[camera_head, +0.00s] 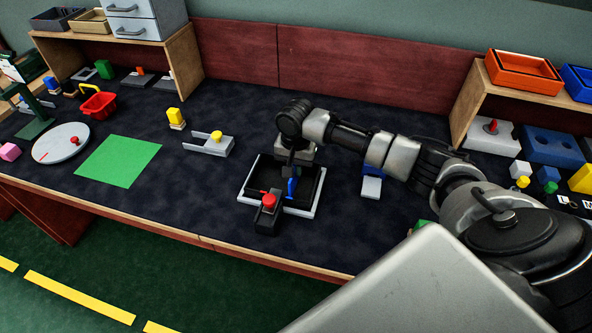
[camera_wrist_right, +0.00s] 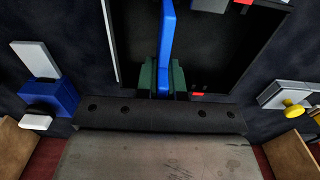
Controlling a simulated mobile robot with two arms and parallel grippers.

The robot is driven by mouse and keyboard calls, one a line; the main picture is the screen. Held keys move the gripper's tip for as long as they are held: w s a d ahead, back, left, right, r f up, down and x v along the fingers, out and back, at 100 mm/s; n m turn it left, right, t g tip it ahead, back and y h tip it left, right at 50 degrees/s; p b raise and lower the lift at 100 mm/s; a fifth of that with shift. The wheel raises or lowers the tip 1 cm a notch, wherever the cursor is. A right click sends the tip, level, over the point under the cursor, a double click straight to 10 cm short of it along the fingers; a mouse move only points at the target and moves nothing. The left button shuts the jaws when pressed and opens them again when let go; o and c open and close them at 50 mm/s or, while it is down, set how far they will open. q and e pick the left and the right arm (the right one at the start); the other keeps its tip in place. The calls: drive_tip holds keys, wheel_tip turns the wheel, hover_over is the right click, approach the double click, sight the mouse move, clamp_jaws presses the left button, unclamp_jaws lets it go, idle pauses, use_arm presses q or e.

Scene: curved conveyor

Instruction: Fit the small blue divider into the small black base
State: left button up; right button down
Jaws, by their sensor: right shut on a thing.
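The small blue divider (camera_head: 292,188) is upright in my right gripper (camera_head: 290,172), over the black tray-like base. It shows as a long blue strip (camera_wrist_right: 166,40) between the green finger pads of my right gripper (camera_wrist_right: 163,78) in the right wrist view. The small black base (camera_head: 316,188) is an open black box with a pale rim, lying on the dark table; its interior (camera_wrist_right: 222,45) shows behind the divider in the wrist view. Whether the divider touches the base floor or any slot cannot be told. My left gripper is not in view.
A black block with a red knob (camera_head: 268,203) stands at the base's front left edge. A grey bracket with a yellow knob (camera_head: 208,145) is behind left. A blue and white block (camera_head: 372,184) is at right.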

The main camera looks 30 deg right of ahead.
drive_tip(key=shift+f, duration=0.8)
drive_tip(key=shift+f, duration=0.1)
drive_tip(key=c, duration=1.2)
unclamp_jaws()
drive_tip(key=shift+c, duration=0.2)
wheel_tip(320, 180, up, 12)
drive_tip(key=shift+r, duration=0.15)
